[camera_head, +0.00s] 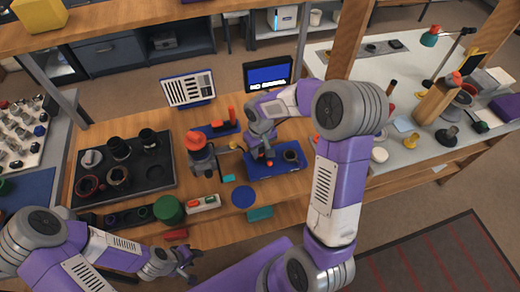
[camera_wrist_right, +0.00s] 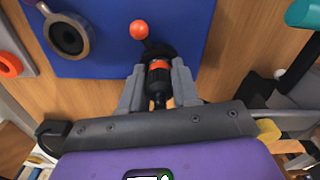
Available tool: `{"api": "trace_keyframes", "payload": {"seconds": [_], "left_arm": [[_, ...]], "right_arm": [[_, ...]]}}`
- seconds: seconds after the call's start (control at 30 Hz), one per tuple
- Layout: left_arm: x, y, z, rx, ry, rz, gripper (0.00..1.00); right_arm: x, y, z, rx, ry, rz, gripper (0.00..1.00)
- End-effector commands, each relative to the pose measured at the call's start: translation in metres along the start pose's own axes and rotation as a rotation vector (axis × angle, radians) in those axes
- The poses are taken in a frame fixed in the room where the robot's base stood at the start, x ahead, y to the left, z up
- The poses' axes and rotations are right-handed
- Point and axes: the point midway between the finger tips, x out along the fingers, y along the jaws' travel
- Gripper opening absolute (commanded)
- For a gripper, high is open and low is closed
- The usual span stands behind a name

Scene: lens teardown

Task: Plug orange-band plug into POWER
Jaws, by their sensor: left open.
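My right gripper (camera_head: 266,158) is over the blue mat (camera_head: 290,168) right of the table's middle. In the right wrist view its two fingers (camera_wrist_right: 158,92) are closed on the sides of a black cylindrical piece with an orange band (camera_wrist_right: 158,66), which looks like the orange-band plug. The piece's far end meets a dark round part, and I cannot tell whether they touch. An orange ball (camera_wrist_right: 139,30) shows just beyond it. My left gripper (camera_head: 184,262) is open and empty near the table's front edge. I cannot read a POWER label in either view.
A dark tray (camera_head: 150,178) with lens parts lies at left. A red-topped device (camera_head: 197,150), a green cylinder (camera_head: 168,209) and a white box with coloured buttons (camera_head: 203,203) stand nearby. A dark ring part (camera_head: 291,155) sits on the mat. A screen (camera_head: 268,74) stands behind.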

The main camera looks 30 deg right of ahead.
Motion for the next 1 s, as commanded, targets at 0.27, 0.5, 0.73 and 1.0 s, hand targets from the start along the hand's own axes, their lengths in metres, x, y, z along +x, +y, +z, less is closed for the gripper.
{"api": "trace_keyframes", "payload": {"seconds": [0.27,0.5,0.73,1.0], "left_arm": [[0.002,-0.001,0.0,0.0,0.0,0.0,0.43],[0.002,-0.001,0.0,0.0,0.0,0.0,0.43],[-0.002,0.001,0.0,0.0,0.0,0.0,0.43],[-0.014,0.005,0.001,0.0,0.0,0.0,0.43]], "right_arm": [[0.011,-0.002,0.006,-0.002,-0.022,-0.006,0.6],[0.011,-0.004,0.005,-0.004,-0.02,-0.008,0.6],[-0.001,-0.004,0.005,-0.004,-0.016,-0.008,0.6],[-0.053,0.002,0.004,0.004,0.001,0.0,0.6]]}}
